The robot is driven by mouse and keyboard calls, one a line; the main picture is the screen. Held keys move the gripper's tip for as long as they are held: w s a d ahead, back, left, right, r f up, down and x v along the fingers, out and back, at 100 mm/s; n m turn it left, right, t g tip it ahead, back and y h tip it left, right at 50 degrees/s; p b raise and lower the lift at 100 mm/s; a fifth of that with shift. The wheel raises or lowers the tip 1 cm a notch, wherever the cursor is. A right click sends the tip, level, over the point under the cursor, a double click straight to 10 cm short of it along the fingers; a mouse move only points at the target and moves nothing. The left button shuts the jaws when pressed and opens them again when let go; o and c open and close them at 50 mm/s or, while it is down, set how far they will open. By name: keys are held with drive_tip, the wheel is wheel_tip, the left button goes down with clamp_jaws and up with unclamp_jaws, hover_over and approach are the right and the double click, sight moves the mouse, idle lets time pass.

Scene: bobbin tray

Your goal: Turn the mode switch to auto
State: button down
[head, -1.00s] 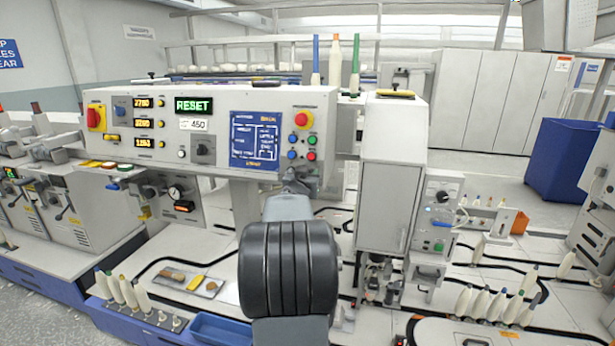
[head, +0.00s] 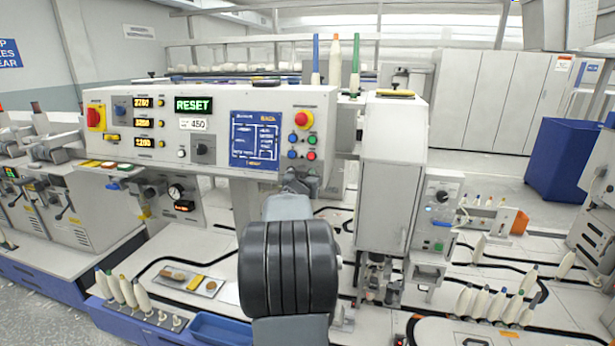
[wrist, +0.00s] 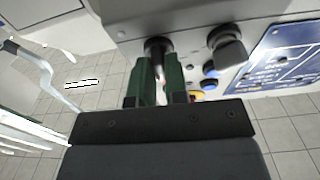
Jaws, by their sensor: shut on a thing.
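My gripper (wrist: 158,65) reaches up to the lower right part of the control panel (head: 170,95). In the wrist view its two green fingers are shut on a dark round knob (wrist: 158,44), one finger on each side. A second dark knob (wrist: 228,45) stands beside it, apart from the fingers. In the head view my gripper (head: 296,182) is small and partly behind my arm, and the held knob is hidden. No label or pointer is readable on the held knob, so its setting cannot be told.
A red emergency stop (head: 303,119) and several blue, red and green buttons sit above the gripper. A blue screen (head: 255,140) and a black selector (head: 203,149) are to the left. A grey cabinet (head: 390,180) stands close on the right.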

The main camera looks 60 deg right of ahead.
drive_tip(key=shift+m, duration=0.3)
drive_tip(key=shift+m+g+p, duration=0.35)
drive_tip(key=shift+m+g, duration=0.35)
drive_tip(key=shift+m, duration=1.7)
drive_tip(key=shift+m+g+p, duration=0.35)
drive_tip(key=shift+m+g, duration=0.35)
drive_tip(key=shift+m, duration=1.7)
drive_tip(key=c, duration=1.1)
unclamp_jaws()
drive_tip(key=shift+c, duration=0.2)
drive_tip(key=s+a+r, duration=0.1)
drive_tip(key=a, duration=1.2)
drive_tip(key=shift+s+a, duration=0.35)
drive_tip(key=shift+s, duration=0.05)
